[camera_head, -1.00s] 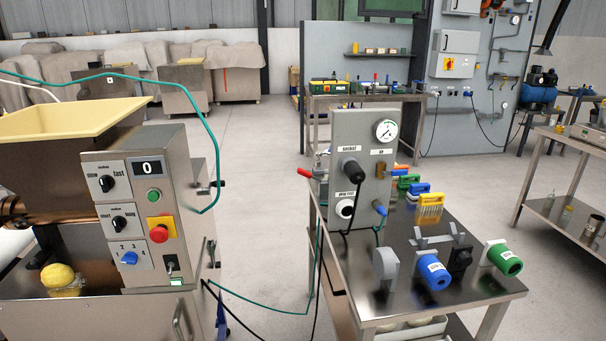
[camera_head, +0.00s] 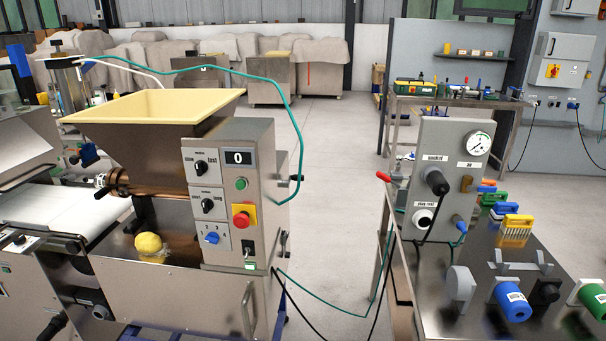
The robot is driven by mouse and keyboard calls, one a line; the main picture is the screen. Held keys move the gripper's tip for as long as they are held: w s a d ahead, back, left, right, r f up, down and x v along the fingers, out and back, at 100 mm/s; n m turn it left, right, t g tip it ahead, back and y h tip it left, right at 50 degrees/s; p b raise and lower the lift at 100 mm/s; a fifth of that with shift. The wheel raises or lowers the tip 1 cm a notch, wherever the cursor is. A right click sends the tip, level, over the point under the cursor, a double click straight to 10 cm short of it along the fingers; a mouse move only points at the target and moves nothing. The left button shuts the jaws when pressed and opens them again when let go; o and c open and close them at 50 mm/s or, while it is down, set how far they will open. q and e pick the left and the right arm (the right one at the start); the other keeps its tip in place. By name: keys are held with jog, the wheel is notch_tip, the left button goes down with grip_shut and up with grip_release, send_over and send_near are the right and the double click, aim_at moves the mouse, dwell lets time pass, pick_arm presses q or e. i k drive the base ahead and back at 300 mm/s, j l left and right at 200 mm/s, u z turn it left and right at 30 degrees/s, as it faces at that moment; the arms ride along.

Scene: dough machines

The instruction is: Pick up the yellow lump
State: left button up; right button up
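The yellow lump (camera_head: 149,244) is small and rounded. It sits on the shiny metal ledge of the dough machine (camera_head: 180,292), below the hopper and left of the control panel. A paler patch shows at its base; I cannot tell what that is. Neither of my grippers shows in the head view.
A cream hopper (camera_head: 155,104) tops the machine. The control panel (camera_head: 237,200) stands right of the lump. A white conveyor belt (camera_head: 60,212) lies to the left. A steel table (camera_head: 450,318) with coloured parts stands right. Green and black hoses cross the gap between.

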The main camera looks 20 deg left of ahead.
aim_at(149, 242)
jog(key=u, duration=1.65)
